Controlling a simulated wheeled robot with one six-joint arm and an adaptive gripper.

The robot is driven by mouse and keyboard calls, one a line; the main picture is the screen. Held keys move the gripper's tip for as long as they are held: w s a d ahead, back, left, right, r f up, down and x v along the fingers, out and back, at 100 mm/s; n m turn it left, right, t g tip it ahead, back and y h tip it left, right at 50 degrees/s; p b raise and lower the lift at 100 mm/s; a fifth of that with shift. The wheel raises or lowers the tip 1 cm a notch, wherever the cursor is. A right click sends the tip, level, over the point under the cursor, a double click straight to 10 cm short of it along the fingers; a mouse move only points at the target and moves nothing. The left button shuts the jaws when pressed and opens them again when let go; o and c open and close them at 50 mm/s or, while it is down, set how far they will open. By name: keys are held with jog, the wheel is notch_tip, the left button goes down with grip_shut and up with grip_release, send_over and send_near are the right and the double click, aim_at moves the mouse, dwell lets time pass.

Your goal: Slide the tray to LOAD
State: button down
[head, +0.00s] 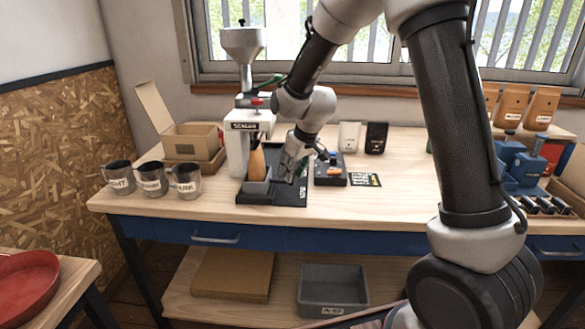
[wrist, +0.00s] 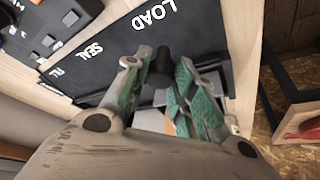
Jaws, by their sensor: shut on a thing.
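A black board (head: 290,191) lies on the workbench. The words LOAD, SEAL and a partly hidden third label run along this board in the wrist view (wrist: 205,25). A small grey tray (head: 257,188) sits on the board at its front left, holding an upright brown bag (head: 257,162). My gripper (head: 288,172) is just right of the tray. In the wrist view my gripper (wrist: 160,75) has its green-padded fingers around a dark knob (wrist: 163,58), shut on it. The tray is mostly hidden behind the fingers there. LOAD is the label closest to the knob.
A white sealer with a hopper (head: 242,130) stands behind the tray. Three labelled metal cups (head: 152,181) and an open carton (head: 190,142) are to the left. A dark control box (head: 330,172) and a label card (head: 364,180) lie right of the board.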

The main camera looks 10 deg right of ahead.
jog(key=shift+s+f, duration=0.1)
jog(key=shift+s, duration=0.1)
jog(key=c, duration=1.2)
grip_release()
jog(key=shift+s+a, duration=0.1)
jog(key=v, duration=1.2)
